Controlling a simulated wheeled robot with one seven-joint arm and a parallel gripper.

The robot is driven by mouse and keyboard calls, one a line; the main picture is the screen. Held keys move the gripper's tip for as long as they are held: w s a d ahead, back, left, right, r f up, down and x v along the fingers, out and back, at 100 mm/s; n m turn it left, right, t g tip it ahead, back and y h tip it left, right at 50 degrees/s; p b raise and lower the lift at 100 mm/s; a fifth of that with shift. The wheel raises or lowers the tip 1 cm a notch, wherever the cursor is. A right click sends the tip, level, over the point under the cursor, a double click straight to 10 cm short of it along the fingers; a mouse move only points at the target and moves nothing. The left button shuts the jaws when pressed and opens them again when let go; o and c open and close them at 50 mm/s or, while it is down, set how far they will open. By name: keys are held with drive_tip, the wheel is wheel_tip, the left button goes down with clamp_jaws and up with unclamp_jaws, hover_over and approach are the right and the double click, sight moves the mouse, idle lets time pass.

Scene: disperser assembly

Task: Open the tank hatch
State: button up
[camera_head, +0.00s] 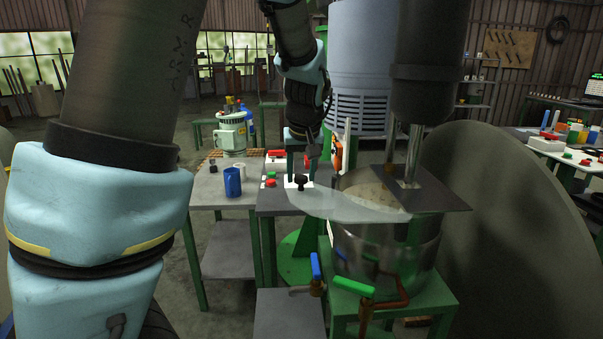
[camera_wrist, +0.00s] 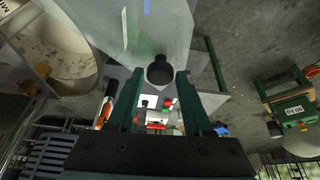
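The tank (camera_head: 385,250) is a metal vessel on a green stand at centre right in the head view, its round mouth partly uncovered with pale, speckled contents showing. The hatch (camera_head: 345,204) is a flat grey plate that reaches out left past the tank's rim. It also shows in the wrist view (camera_wrist: 150,30). A black knob (camera_head: 300,183) stands on its outer end. My gripper (camera_head: 299,174) points down at the knob. In the wrist view the knob (camera_wrist: 160,70) sits between the two green fingertips, with a narrow gap seemingly on each side. Contact is hard to judge.
A mixer column and shaft (camera_head: 413,150) stand over the tank. Blue (camera_head: 315,266) and green (camera_head: 354,289) valve handles sit in front. A table with a blue mug (camera_head: 232,182) is to the left. A large grey disc (camera_head: 520,220) stands right of the tank.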

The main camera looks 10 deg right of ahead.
drive_tip(key=o, duration=0.3)
drive_tip(key=b+v, duration=0.2)
drive_tip(key=v, duration=0.8)
drive_tip(key=shift+r, duration=0.4)
drive_tip(key=shift+s, duration=0.15)
drive_tip(key=s+a+f+g, duration=0.1)
drive_tip(key=s+a+f, duration=0.3)
drive_tip(key=a+f, duration=0.5)
drive_tip(key=s+a+f+g, duration=0.2)
drive_tip(key=s+a+f, duration=0.3)
drive_tip(key=a+f, duration=0.5)
drive_tip(key=a, duration=0.4)
drive_tip(key=shift+s, duration=0.3)
